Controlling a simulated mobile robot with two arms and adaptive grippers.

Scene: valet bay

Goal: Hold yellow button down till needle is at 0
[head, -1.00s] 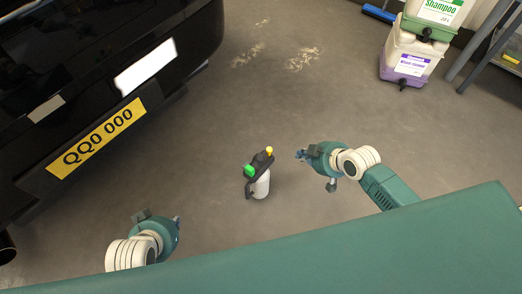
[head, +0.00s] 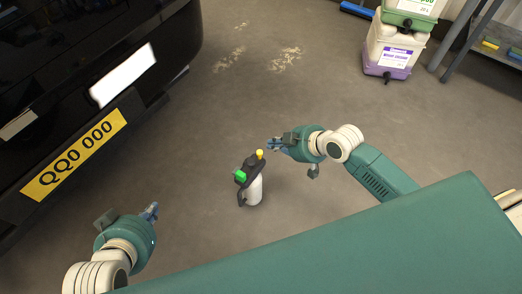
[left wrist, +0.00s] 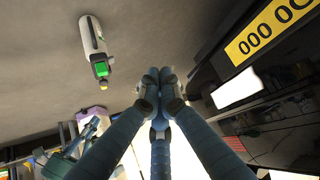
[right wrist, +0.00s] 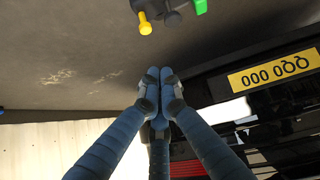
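A white bottle (head: 255,190) with a black head stands upright on the floor in the head view. It has a yellow button (head: 260,154) on top and a green part (head: 240,176) at its left. My right gripper (head: 273,144) is shut and empty, its tips just right of the yellow button and seemingly apart from it. In the right wrist view the yellow button (right wrist: 145,25) is at the top, beyond the fingertips. My left gripper (head: 151,211) is shut and empty, left of the bottle. In the left wrist view the green part (left wrist: 101,69) faces me; no needle is readable.
A black car with a yellow plate (head: 75,155) stands at the left. Stacked containers, one with a purple base (head: 388,68), and a metal-legged shelf stand at the back right. The floor around the bottle is clear.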

